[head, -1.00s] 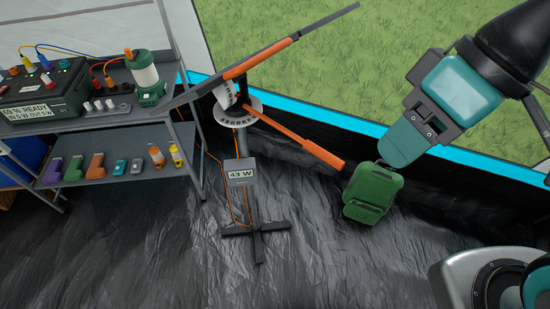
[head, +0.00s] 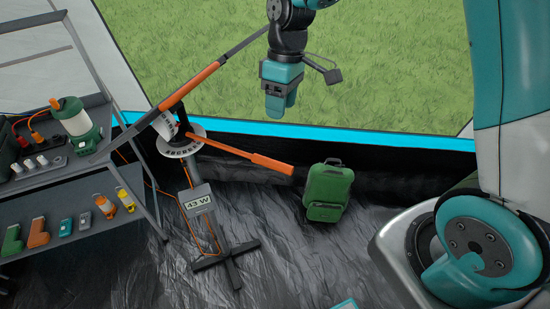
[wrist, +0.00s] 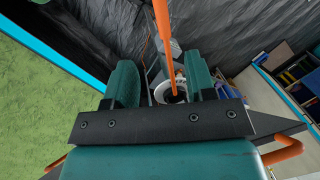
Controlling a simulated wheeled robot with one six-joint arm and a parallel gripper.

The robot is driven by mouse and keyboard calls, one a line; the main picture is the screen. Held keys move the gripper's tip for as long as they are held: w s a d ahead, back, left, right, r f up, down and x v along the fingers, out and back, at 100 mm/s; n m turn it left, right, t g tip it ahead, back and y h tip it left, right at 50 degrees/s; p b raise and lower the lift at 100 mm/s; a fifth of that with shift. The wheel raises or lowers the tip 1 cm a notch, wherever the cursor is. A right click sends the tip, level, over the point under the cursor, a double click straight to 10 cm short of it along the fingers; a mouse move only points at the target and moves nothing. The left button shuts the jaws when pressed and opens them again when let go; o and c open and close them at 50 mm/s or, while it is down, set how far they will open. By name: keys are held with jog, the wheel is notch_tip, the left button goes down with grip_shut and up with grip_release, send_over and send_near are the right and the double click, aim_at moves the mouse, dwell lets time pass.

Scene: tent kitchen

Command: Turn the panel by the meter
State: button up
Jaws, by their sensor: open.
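The panel (head: 192,89) is seen nearly edge-on, a thin dark slab with orange trim, tilted up to the right on a stand. Below it is a round white dial (head: 181,143) with markings. A long orange handle (head: 245,154) reaches out to the right, and it also shows in the wrist view (wrist: 162,22). The grey meter box (head: 197,201) on the post reads 43 W. My gripper (head: 281,117) points down, right of the panel and above the handle in the picture. In the wrist view its open fingers (wrist: 163,80) frame the handle and dial, apparently without contact.
A shelf (head: 88,240) on the left holds a lantern (head: 77,130) and several small coloured devices. A green backpack (head: 328,188) stands by the tent wall, right of the handle's end. Dark floor is clear around the stand's cross foot (head: 226,255).

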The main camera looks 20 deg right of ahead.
jog(key=f, duration=0.5)
jog(key=s+a+f+p, duration=0.1)
jog(key=f, duration=0.4)
jog(key=s+a+f+p, duration=0.1)
jog(key=f, duration=0.3)
jog(key=shift+a+f, duration=0.1)
jog(key=shift+f, duration=0.3)
grip_shut()
